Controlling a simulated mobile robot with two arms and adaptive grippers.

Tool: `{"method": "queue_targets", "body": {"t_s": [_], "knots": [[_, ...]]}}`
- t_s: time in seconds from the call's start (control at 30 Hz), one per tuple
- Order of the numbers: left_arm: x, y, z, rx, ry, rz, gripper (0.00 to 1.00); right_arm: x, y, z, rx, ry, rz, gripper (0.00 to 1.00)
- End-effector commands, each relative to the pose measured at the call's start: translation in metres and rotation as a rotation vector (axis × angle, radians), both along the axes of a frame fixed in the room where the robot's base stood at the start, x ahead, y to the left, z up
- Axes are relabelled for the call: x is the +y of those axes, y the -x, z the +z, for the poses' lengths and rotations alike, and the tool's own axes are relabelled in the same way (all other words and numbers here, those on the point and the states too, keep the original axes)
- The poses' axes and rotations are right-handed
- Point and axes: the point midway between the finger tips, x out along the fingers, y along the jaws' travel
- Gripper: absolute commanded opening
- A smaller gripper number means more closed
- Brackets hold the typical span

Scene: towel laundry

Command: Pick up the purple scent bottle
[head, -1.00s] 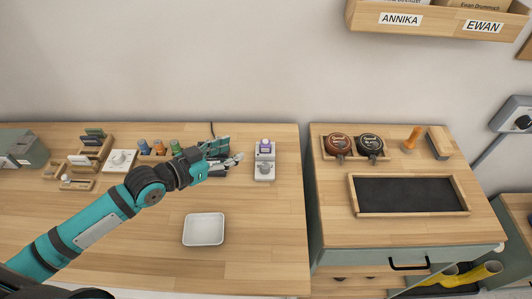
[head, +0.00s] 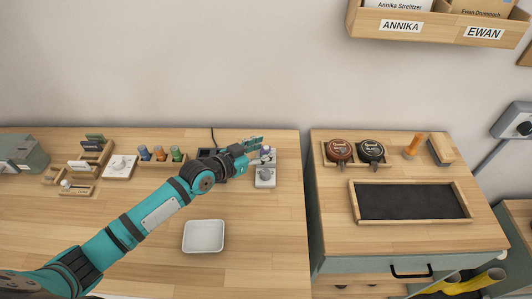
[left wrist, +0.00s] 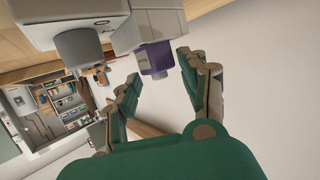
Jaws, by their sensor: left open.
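The purple scent bottle (head: 266,150) stands at the back of a small white device with a grey knob (head: 265,174), near the right end of the left worktop. My left gripper (head: 259,151) is open at the bottle's left side and partly covers it in the head view. In the left wrist view the bottle's purple part (left wrist: 157,58) shows just beyond and between the spread fingertips of the left gripper (left wrist: 160,68). Whether a finger touches it is unclear. My right gripper is in neither view.
A white tray (head: 204,236) lies in front on the worktop. A rack with several coloured bottles (head: 160,161) and another white device (head: 120,167) stand to the left. A gap separates this worktop from the cabinet with a black board (head: 411,200).

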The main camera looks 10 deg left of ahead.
Motion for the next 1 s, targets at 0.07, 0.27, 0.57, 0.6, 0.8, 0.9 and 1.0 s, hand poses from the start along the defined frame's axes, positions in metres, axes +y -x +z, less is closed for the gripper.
{"method": "queue_targets", "body": {"t_s": [0.07,0.27,0.57,0.6,0.8,0.9,1.0], "knots": [[-0.004,-0.007,-0.001,0.000,0.003,0.001,0.44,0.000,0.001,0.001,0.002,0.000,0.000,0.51],[-0.022,-0.033,-0.011,0.000,0.004,0.000,0.44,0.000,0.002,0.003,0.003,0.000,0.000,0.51],[-0.030,-0.046,-0.017,0.000,0.001,0.000,0.44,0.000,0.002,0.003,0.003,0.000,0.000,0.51],[-0.030,-0.045,-0.016,-0.001,0.002,0.000,0.44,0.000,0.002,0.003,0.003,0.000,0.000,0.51],[-0.030,-0.045,-0.016,-0.001,0.002,0.000,0.27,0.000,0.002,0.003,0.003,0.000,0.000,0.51],[-0.030,-0.045,-0.016,0.000,0.001,0.000,0.14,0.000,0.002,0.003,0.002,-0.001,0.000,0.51],[-0.030,-0.045,-0.016,0.000,0.001,0.000,0.01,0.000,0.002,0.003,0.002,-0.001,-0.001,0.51]]}}
